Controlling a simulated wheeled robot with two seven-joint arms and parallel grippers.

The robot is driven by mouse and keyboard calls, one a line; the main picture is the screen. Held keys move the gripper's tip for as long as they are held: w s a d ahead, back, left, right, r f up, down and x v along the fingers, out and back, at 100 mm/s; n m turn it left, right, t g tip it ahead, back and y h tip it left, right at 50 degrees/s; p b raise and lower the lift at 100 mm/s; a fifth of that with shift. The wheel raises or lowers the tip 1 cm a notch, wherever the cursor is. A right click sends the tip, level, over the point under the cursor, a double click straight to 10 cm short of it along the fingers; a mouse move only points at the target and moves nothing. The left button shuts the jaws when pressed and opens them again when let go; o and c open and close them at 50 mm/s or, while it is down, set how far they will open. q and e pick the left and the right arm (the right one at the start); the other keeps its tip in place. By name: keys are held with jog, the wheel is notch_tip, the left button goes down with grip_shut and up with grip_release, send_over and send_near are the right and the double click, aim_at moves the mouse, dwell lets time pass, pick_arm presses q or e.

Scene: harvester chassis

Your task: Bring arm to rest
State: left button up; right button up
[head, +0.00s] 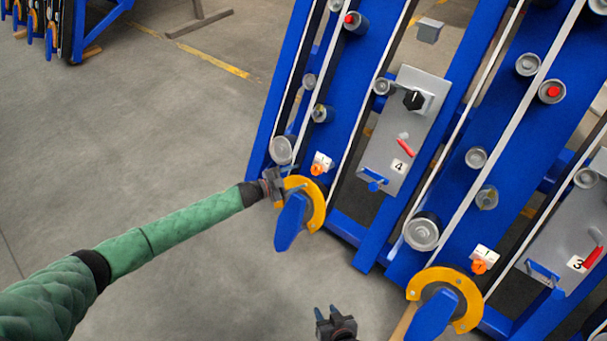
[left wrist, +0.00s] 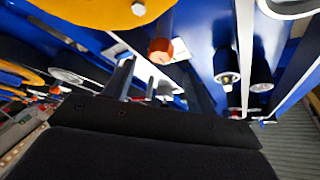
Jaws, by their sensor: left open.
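My left arm, in a green sleeve, reaches in from the left in the head view. Its gripper (head: 277,186) is beside the yellow curved guard (head: 318,208) and above the blue pointed part (head: 290,223) of the harvester chassis (head: 342,105). In the left wrist view the left gripper's fingers (left wrist: 160,82) stand apart with nothing held between them. An orange knob (left wrist: 160,50) shows just beyond them; I cannot tell whether they touch anything. My right gripper (head: 328,312) is low in the head view, with two fingertips apart and nothing visible between them.
A grey panel marked 4 (head: 405,130) with a black knob and red lever stands right of my left gripper. A second yellow guard (head: 467,285) is near my right gripper. Another panel marked 3 (head: 570,245) is at right. Grey floor (head: 180,110) is open at left.

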pick_arm(q)
jog(key=shift+s+a+r, duration=0.1)
jog(key=shift+s+a, duration=0.25)
jog(key=shift+a, duration=0.2)
pick_arm(e)
jog(key=shift+s+f, duration=0.3)
jog(key=shift+f, duration=0.15)
jog(key=shift+r, duration=0.1)
